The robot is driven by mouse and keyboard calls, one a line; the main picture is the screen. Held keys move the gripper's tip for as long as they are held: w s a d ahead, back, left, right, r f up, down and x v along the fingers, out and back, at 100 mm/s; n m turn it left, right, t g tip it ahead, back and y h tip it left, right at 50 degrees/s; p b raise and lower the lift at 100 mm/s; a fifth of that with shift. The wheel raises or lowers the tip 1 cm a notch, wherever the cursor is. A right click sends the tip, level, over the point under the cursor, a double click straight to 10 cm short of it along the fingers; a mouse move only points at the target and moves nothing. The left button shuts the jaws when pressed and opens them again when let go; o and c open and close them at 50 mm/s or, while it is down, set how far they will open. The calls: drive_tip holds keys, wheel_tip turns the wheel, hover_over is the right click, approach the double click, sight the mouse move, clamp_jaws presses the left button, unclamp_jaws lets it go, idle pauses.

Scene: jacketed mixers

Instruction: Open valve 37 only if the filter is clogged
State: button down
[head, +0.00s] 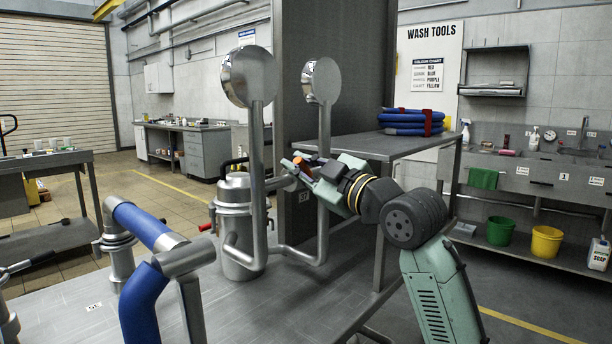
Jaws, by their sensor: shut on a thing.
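The label 37 (304,196) is on the grey upright panel behind the pipes. My gripper (298,171) reaches in from the right just above that label and is shut on the valve handle there. The handle is mostly hidden by my fingers, so its angle is unclear. A steel canister (236,218), which looks like the filter housing, stands just left of my gripper. Two round gauges, the left one (250,76) and the right one (320,80), stand on pipes above it. Their readings cannot be made out from here.
A red-tipped handle (205,227) sticks out left of the canister. Blue-sleeved pipe (143,225) stands at the front left. A metal table (385,146) with blue hoses (411,121) is behind my arm. A sink counter with green and yellow buckets (546,242) is at right.

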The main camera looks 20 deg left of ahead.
drive_tip(key=shift+s+a+f+n+g+y+b, duration=0.1)
drive_tip(key=shift+s+f+n+g+y+b, duration=0.2)
drive_tip(key=shift+f+n+b, duration=0.85)
drive_tip(key=shift+s+a+f+n+g+y+b, duration=0.1)
drive_tip(key=shift+s+f+n+g+y+b, duration=0.3)
drive_tip(key=shift+n+b, duration=1.5)
drive_tip(key=shift+s+a+f+n+g+y+b, duration=0.15)
drive_tip(key=shift+f+n+g+b, duration=0.35)
drive_tip(key=shift+n, duration=1.95)
drive_tip(key=shift+f, duration=0.15)
drive_tip(key=c, duration=1.6)
unclamp_jaws()
drive_tip(key=shift+o, duration=0.2)
drive_tip(key=shift+d, duration=0.1)
drive_tip(key=v, duration=1.2)
